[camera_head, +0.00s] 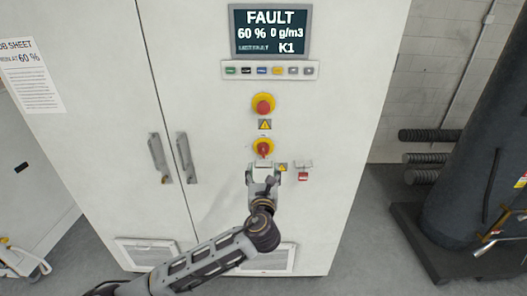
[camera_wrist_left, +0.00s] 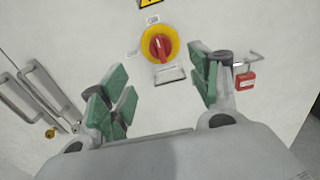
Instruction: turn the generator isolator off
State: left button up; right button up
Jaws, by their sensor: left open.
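The generator isolator (camera_head: 263,147) is a red rotary handle on a yellow round plate, on the white cabinet door below the red emergency button. In the left wrist view the isolator (camera_wrist_left: 158,46) sits ahead, between and beyond my fingers, its red handle close to upright. My left gripper (camera_head: 263,168) is just below it in the head view and hides the area under it. In the left wrist view my left gripper (camera_wrist_left: 162,92) is open and empty, green pads apart, not touching the handle. My right gripper is out of view.
A red padlock (camera_wrist_left: 245,82) hangs from a small bracket right of the isolator. A red mushroom button (camera_head: 263,104) is above, under a row of buttons and a screen (camera_head: 270,31) reading FAULT. Door handles (camera_head: 159,158) stand left. A dark cylinder (camera_head: 480,150) stands right.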

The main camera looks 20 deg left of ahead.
aim_at(263, 152)
pick_arm(q)
jog(key=shift+p+x, duration=1.3)
jog(key=shift+x, duration=5.5)
jog(key=c, duration=1)
